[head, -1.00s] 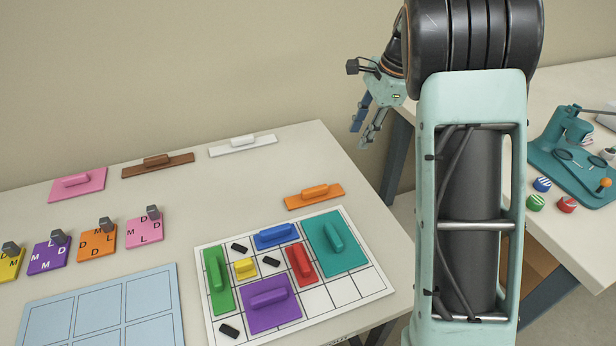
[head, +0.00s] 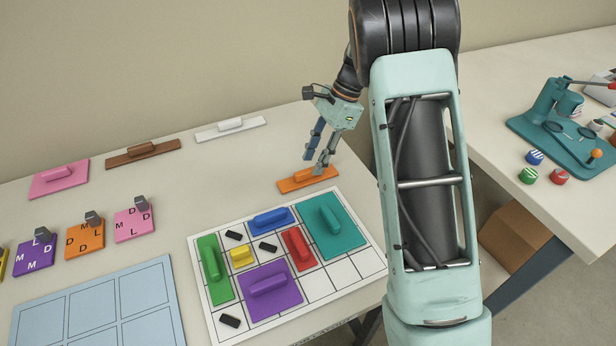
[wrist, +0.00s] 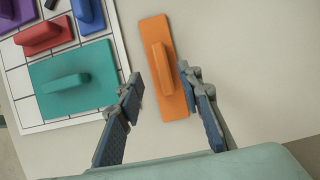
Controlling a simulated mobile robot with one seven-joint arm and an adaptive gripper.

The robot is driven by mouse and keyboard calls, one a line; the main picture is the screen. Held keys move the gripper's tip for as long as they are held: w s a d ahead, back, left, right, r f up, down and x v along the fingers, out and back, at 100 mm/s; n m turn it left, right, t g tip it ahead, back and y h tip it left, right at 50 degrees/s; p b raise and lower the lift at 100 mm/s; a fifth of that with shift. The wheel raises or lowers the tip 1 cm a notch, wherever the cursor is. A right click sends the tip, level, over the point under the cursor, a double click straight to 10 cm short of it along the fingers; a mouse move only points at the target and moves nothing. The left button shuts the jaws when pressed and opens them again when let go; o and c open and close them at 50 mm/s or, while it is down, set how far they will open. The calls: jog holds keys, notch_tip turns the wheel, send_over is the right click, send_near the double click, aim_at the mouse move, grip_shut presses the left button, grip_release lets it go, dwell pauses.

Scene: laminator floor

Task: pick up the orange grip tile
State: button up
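The orange grip tile (head: 296,181) is a flat orange plate with a raised bar handle. It lies on the table just behind the white grid board's (head: 345,268) far right corner. My gripper (head: 318,165) is open and empty, above the tile in the head view. In the wrist view the orange tile (wrist: 176,97) lies ahead of and partly between the spread fingers of my gripper (wrist: 165,100). I cannot tell how high the fingertips are above the tile, but they do not hold it.
The teal tile (head: 348,235) on the grid board lies close to the orange tile. White (head: 245,131), brown (head: 125,157) and pink (head: 45,185) grip tiles lie along the back. Bare table lies behind the orange tile.

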aim_at(309, 170)
jog(key=x, duration=0.3)
jog(key=shift+w+a+f, duration=0.1)
jog(key=shift+w+f, duration=0.1)
jog(key=shift+f, duration=0.1)
grip_shut()
